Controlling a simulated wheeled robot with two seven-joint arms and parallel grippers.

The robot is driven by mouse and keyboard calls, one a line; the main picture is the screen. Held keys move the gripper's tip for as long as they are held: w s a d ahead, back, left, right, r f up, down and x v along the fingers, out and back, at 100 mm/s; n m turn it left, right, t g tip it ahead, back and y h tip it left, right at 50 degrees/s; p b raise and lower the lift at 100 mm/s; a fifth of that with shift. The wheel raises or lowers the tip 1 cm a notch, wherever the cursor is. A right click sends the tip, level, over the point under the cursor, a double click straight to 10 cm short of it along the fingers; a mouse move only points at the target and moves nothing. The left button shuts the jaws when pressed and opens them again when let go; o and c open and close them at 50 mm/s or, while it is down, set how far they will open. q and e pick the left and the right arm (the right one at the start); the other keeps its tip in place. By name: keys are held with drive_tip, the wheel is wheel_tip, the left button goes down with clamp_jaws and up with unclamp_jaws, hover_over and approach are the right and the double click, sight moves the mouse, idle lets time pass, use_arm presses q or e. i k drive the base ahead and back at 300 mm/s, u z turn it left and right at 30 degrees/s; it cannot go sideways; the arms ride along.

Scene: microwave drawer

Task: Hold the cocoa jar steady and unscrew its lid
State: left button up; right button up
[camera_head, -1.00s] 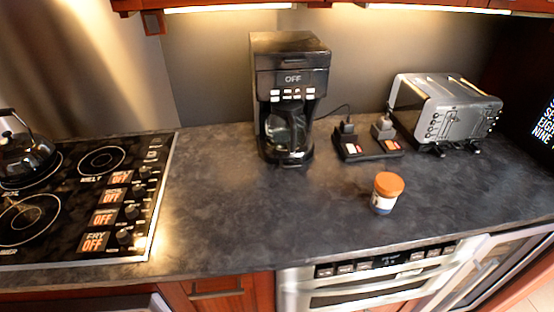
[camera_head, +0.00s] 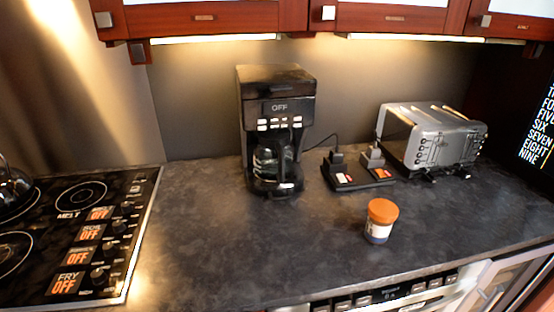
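The cocoa jar (camera_head: 378,230) stands upright on the dark countertop, right of the middle and near the front edge. It has a pale label and a dark blue lower band. Its orange lid (camera_head: 383,211) sits on top of the jar. Neither of my grippers shows in the head view, and nothing is touching the jar.
A black coffee maker (camera_head: 276,130) stands behind and left of the jar. A dark tray (camera_head: 357,173) with small items and a silver toaster (camera_head: 432,137) are behind it. A stove (camera_head: 75,235) is at left. Cabinets (camera_head: 225,20) hang above. The counter around the jar is clear.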

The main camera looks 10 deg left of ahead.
sight(376, 232)
drive_tip(key=z, duration=2.15)
drive_tip(key=i, duration=1.25)
drive_tip(key=u, duration=2.75)
